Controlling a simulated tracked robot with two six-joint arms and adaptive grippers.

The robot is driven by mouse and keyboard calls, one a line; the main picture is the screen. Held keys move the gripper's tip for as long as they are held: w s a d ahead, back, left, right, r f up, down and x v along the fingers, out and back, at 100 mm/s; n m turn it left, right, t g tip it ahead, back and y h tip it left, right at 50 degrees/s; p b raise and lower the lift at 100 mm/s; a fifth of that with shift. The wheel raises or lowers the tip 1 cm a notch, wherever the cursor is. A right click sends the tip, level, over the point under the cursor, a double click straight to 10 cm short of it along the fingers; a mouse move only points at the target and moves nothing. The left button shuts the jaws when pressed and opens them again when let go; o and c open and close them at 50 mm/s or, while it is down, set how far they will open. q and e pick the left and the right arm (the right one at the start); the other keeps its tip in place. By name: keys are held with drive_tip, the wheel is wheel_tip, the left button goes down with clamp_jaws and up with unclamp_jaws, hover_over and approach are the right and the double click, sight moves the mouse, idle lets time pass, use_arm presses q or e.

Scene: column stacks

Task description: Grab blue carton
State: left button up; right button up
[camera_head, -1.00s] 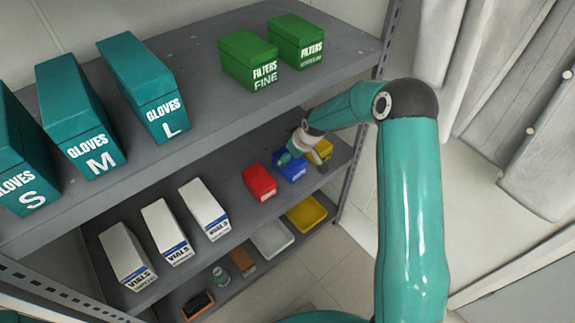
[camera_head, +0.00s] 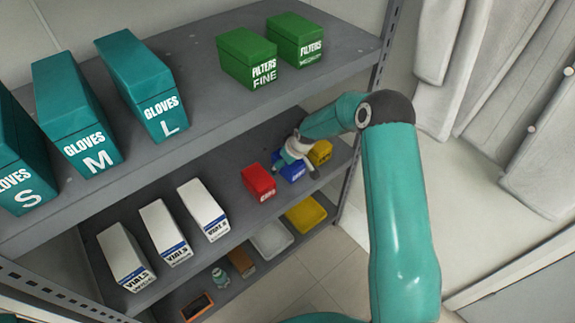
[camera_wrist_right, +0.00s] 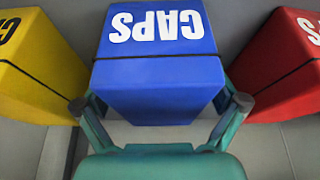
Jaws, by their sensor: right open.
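The blue carton (camera_head: 293,172) stands on the middle shelf between a red and a yellow carton, partly hidden by my right gripper (camera_head: 296,169). In the right wrist view, the blue carton (camera_wrist_right: 158,82) fills the middle, with white "CAPS" lettering upside down. My right gripper (camera_wrist_right: 160,104) is open there, with one fingertip at each side of the carton's near end. I cannot tell whether the fingertips touch it. My left gripper is not in view.
The red carton (camera_head: 258,183) and the yellow carton (camera_head: 320,153) flank it closely. White vials boxes (camera_head: 205,212) stand farther left. The upper shelf (camera_head: 200,115), with gloves and filters boxes, overhangs the back. A shelf post (camera_head: 352,185) rises at the right.

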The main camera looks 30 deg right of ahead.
drive_tip(key=shift+f, duration=0.15)
idle(0.5)
drive_tip(key=c, duration=1.3)
